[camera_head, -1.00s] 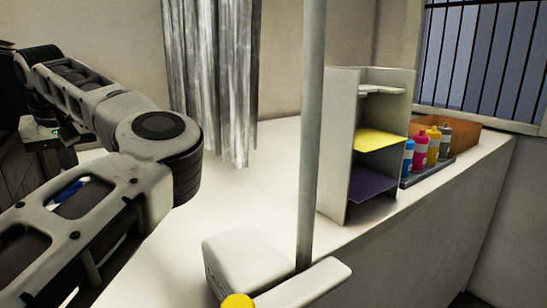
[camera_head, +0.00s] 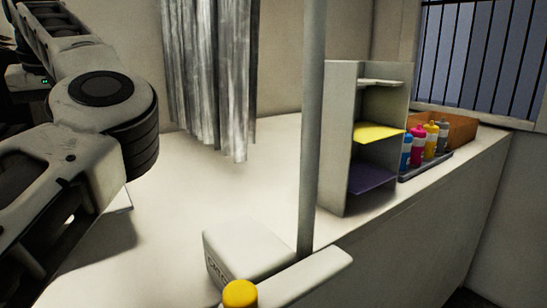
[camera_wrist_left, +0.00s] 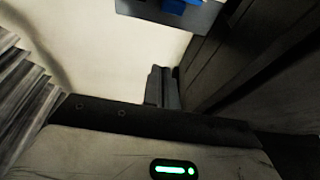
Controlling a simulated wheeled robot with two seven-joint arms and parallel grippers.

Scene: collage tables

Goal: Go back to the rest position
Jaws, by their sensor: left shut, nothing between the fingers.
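My left gripper (camera_wrist_left: 163,87) shows in the left wrist view with its dark fingers together and nothing between them. It is above the pale tabletop and beside a dark, panelled surface. In the head view my left arm comes in from the left and is folded back towards the upper left edge; its fingers cannot be made out there. My right arm and gripper are in neither view.
A shelf unit (camera_head: 340,140) with yellow and purple levels stands on the white table (camera_head: 210,200). Bottles (camera_head: 430,143) and a brown box (camera_head: 462,130) stand right of it. A grey curtain (camera_head: 212,70) hangs behind. A blue item (camera_wrist_left: 180,5) lies on a grey piece.

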